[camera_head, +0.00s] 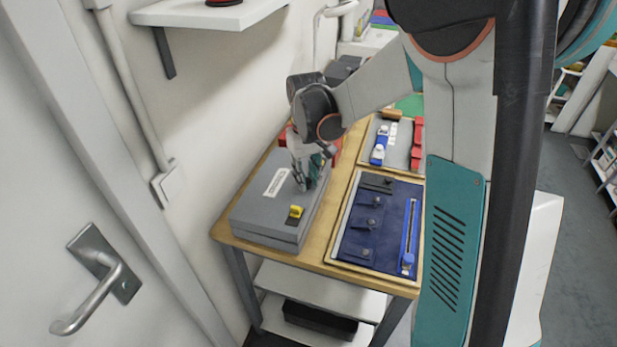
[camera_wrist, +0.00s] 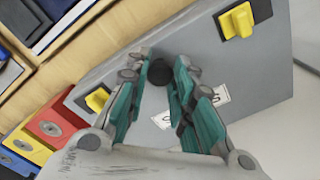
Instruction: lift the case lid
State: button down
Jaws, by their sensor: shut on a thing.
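The grey case (camera_head: 262,213) lies on the wooden table by the wall, its lid (camera_wrist: 265,75) looking closed. A white label (camera_head: 277,183) and a yellow latch (camera_head: 296,211) show on it. The wrist view shows two yellow latches, one at upper right (camera_wrist: 238,22) and one at left (camera_wrist: 97,99). My gripper (camera_head: 308,175) is over the lid. In the wrist view my gripper (camera_wrist: 162,70) has its teal fingers on both sides of a round black knob (camera_wrist: 161,72) on the lid, shut on it. The fingers partly hide the label.
Right of the case is a tray with a dark blue mat (camera_head: 375,222) holding dark pieces and a blue strip. Behind it, another tray (camera_head: 398,155) holds red and blue items. A wall shelf (camera_head: 205,12) hangs above the table's left side. A door handle (camera_head: 100,280) is at left.

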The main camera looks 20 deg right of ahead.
aim_at(289, 184)
jog(key=w+a+r+p, duration=0.4)
jog(key=a+r, duration=0.2)
jog(key=r, duration=0.1)
jog(key=shift+w+r, duration=0.2)
jog(key=shift+w, duration=0.1)
dwell(0.4)
jog(key=c, duration=1.6)
grip_release()
jog(key=shift+o, duration=1.2)
jog(key=shift+a, duration=0.45)
jog(key=shift+w+d+f, duration=0.15)
jog(key=shift+w+d, duration=0.1)
jog(key=shift+d, duration=0.05)
